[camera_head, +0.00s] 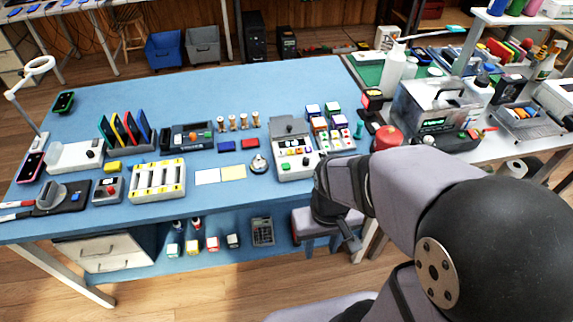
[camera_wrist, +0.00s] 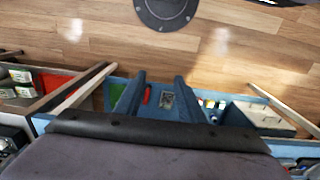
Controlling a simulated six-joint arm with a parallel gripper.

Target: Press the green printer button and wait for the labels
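A grey device (camera_head: 294,150) with a dark top and small coloured buttons stands near the table's front edge, right of centre. It looks like the label printer, but I cannot be sure. My gripper (camera_head: 350,240) points down just beyond the table's front edge, right of and below that device, touching nothing I can see. In the wrist view two dark fingers of my gripper (camera_wrist: 157,80) stand apart with nothing between them but the background. No fresh label strip is discernible.
A blue table (camera_head: 230,95) holds phones, coloured folders, a white slotted tray (camera_head: 158,179) and a silver bell (camera_head: 258,164). White and yellow sheets lie flat nearby. A red round object (camera_head: 387,138) and a steel machine (camera_head: 435,105) stand right. A stool sits below my gripper.

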